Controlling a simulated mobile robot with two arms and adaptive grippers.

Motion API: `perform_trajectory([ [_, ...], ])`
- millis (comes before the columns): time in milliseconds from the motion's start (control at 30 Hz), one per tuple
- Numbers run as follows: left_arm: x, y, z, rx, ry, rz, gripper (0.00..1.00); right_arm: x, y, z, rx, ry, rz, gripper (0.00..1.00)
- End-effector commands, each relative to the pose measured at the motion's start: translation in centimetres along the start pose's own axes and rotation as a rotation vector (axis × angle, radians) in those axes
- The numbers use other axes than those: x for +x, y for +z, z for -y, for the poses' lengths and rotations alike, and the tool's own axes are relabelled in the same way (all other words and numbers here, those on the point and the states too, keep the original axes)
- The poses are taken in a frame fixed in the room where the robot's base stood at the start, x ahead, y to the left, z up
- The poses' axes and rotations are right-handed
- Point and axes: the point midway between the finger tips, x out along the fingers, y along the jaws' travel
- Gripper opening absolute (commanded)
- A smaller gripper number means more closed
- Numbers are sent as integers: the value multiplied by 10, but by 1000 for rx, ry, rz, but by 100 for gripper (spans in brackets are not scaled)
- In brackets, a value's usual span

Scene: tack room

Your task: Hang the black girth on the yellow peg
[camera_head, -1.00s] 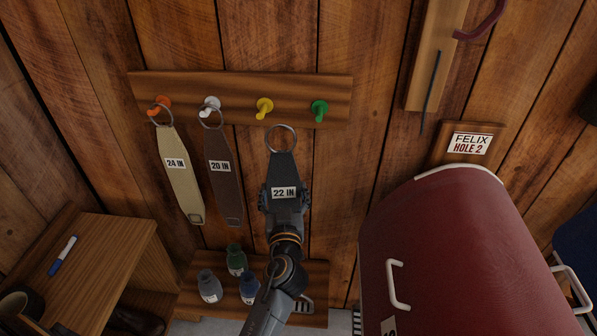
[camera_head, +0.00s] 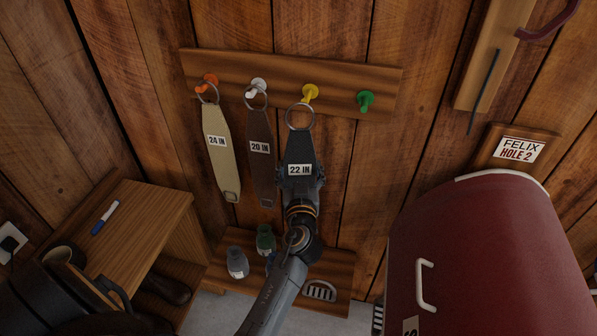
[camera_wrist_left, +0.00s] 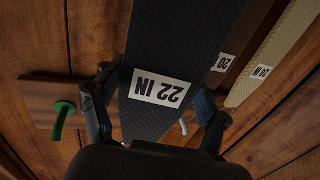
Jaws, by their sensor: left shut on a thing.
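The black girth (camera_head: 300,151), labelled 22 IN, hangs upright in my left gripper (camera_head: 300,182), its metal ring (camera_head: 300,116) at the top. My left gripper is shut on the girth's lower part; the label also shows in the left wrist view (camera_wrist_left: 160,88). The yellow peg (camera_head: 310,92) sticks out of the wooden rail. In the head view the ring's top overlaps the lower part of the yellow peg; I cannot tell whether the ring is around it or in front of it. My right gripper is not in view.
A tan girth (camera_head: 218,150) hangs on the orange peg and a brown girth (camera_head: 261,160) on the white peg, close on the left. The green peg (camera_head: 366,100) is bare. Bottles (camera_head: 237,262) stand on a low shelf. A red cabinet (camera_head: 485,255) stands at the right.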

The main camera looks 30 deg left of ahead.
Motion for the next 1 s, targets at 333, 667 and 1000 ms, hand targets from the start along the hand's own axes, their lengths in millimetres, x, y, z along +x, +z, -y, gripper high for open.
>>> perform_trajectory([
  [333, 21, -1, -6, 1, 0, -4, 29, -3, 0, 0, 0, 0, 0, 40],
  [667, 40, 0, -11, -1, 1, -3, 29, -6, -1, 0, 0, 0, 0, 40],
  [1000, 60, 1, -16, 1, 0, -4, 29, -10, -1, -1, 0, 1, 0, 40],
])
